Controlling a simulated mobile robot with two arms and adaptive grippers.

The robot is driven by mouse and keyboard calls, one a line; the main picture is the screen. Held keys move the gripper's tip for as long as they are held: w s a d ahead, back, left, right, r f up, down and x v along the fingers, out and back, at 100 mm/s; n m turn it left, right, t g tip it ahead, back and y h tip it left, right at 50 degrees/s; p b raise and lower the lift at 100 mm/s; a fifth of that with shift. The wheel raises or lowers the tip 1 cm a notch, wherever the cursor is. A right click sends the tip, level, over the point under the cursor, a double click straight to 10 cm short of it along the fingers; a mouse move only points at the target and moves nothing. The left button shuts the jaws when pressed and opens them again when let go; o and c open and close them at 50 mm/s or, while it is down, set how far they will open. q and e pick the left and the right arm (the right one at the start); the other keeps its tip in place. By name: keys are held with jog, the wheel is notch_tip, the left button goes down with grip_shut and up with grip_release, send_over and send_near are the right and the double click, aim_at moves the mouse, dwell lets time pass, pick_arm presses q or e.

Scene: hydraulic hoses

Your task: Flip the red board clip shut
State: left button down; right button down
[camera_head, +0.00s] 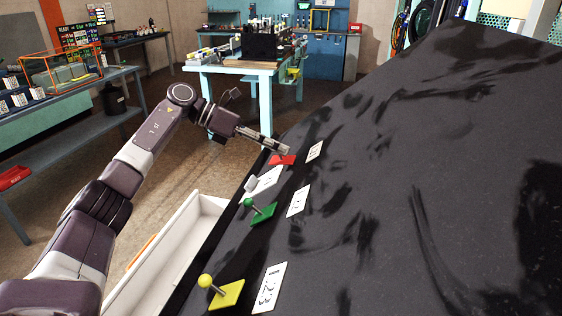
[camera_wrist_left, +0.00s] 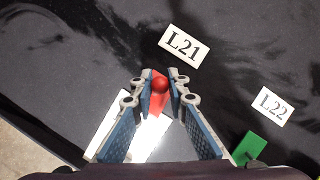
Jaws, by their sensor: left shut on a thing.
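The red board clip (camera_head: 283,160) sits on the sloping black board (camera_head: 400,130) at its far left edge. In the left wrist view its red ball knob (camera_wrist_left: 160,84) stands between my fingertips, with the red plate partly hidden below it. My left gripper (camera_head: 284,149) reaches over the clip from the left and is shut on the red clip's knob. A label reading L21 (camera_wrist_left: 184,46) lies just beyond the clip. My right gripper is in neither view.
A white clip (camera_head: 262,182), a green clip (camera_head: 262,213) and a yellow clip (camera_head: 222,291) line the board's left edge nearer me. A white tray (camera_head: 165,262) lies left of the board. A teal table (camera_head: 236,70) stands behind.

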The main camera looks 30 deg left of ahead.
pick_arm(q)
jog(key=f+h+b, duration=0.1)
jog(key=b, duration=0.2)
jog(key=a+f+t+h+b, duration=0.1)
jog(key=h+b, duration=0.1)
jog(key=b, duration=0.2)
jog(key=shift+f+n+t+h, duration=0.1)
jog(key=shift+n+t+h, duration=0.2)
jog(key=shift+h+b, duration=0.4)
jog(key=shift+b, duration=0.35)
jog(key=c, duration=1.9)
grip_release()
jog(key=shift+s, duration=0.1)
jog(key=v, duration=1.2)
jog(key=shift+s+f, duration=0.1)
jog(key=shift+f, duration=0.05)
